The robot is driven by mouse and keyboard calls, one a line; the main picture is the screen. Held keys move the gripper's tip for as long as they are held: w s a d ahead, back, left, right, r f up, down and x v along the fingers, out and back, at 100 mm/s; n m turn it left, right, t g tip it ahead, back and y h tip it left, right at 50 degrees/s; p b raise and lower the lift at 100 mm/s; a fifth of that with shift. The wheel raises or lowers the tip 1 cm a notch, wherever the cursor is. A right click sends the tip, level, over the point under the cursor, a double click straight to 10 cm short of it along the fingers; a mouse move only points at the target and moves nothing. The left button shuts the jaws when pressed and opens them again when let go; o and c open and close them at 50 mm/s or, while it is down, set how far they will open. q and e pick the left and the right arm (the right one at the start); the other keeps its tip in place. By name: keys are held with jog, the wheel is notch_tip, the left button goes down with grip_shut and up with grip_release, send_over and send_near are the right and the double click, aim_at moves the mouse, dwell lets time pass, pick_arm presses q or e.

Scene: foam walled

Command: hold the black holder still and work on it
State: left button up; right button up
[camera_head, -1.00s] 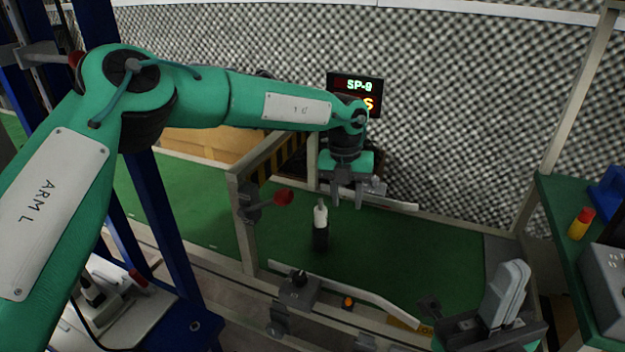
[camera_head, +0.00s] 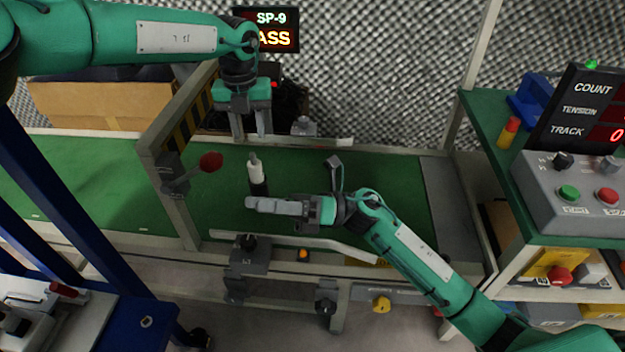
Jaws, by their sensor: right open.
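The black holder (camera_head: 260,188) stands upright on the green belt (camera_head: 390,200), with a white piece (camera_head: 256,171) with a narrow grey tip in its top. My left gripper (camera_head: 250,132) points down behind and above it in the head view, its two fingers apart and nothing seen between them. My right gripper (camera_head: 252,203) reaches in from the right, its pale fingers lying level just in front of the holder's foot. Its fingers overlap in this view, and I cannot tell whether they touch the holder. They cover part of its base.
A metal gate frame (camera_head: 168,180) with a red knob (camera_head: 211,161) stands left of the holder. Pale guide rails run along both belt edges, with a dark clamp block (camera_head: 248,258) at the front. A control box (camera_head: 575,190) sits on the right shelf.

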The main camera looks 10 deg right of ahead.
jog(key=w+d+f+n+t+h, duration=0.2)
jog(key=w+d+f+h, duration=0.15)
jog(key=w+f, duration=0.4)
jog(key=n+t+h, duration=0.2)
jog(key=n+h, duration=0.1)
jog(key=h, duration=0.3)
send_near(265, 192)
jog(key=d, duration=0.2)
jog(key=shift+d+f, duration=0.15)
jog(key=shift+d, duration=0.25)
jog(key=shift+w+f+t, duration=0.15)
jog(key=shift+t, duration=0.15)
jog(key=x, duration=1.3)
jog(key=shift+a, duration=0.2)
jog(key=c, duration=1.1)
